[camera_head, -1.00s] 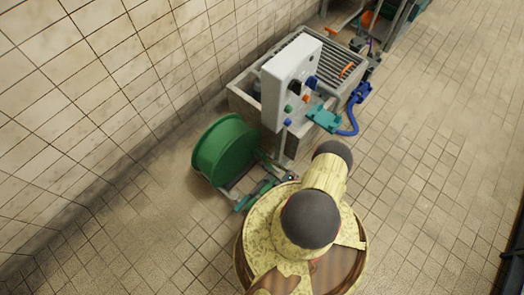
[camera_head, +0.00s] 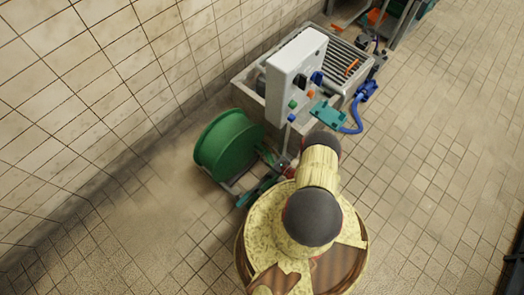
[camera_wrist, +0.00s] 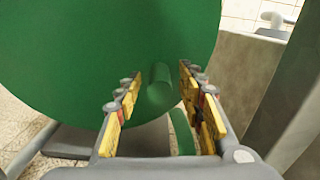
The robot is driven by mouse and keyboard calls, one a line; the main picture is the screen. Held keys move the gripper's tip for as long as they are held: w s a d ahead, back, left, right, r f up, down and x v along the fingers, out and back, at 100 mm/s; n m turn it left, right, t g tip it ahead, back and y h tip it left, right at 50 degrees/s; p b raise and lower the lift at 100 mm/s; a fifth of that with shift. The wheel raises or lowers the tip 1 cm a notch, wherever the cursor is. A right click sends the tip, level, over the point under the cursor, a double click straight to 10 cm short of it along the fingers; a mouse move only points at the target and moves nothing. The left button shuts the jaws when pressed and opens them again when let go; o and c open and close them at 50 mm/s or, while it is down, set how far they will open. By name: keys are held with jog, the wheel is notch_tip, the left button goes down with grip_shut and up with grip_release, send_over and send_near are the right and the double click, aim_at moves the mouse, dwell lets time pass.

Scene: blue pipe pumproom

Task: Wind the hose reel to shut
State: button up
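The green hose reel (camera_head: 228,146) stands on a low frame on the floor by the tiled wall. In the wrist view its green side disc (camera_wrist: 70,60) fills the upper left, and a short round green handle (camera_wrist: 159,88) sticks out from it. My gripper (camera_wrist: 162,97) is open, with yellow-padded fingers on either side of the handle. The handle lies between the fingertips, nearer the right one; contact cannot be told. In the head view my arm hides most of the gripper.
A white control panel (camera_head: 294,75) with coloured knobs stands close beside the reel, in front of a grated basin (camera_head: 338,62). A blue hose (camera_head: 356,118) hangs at its right. The floor at right is clear.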

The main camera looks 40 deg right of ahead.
jog(key=c, duration=0.3)
grip_shut()
dwell(0.7)
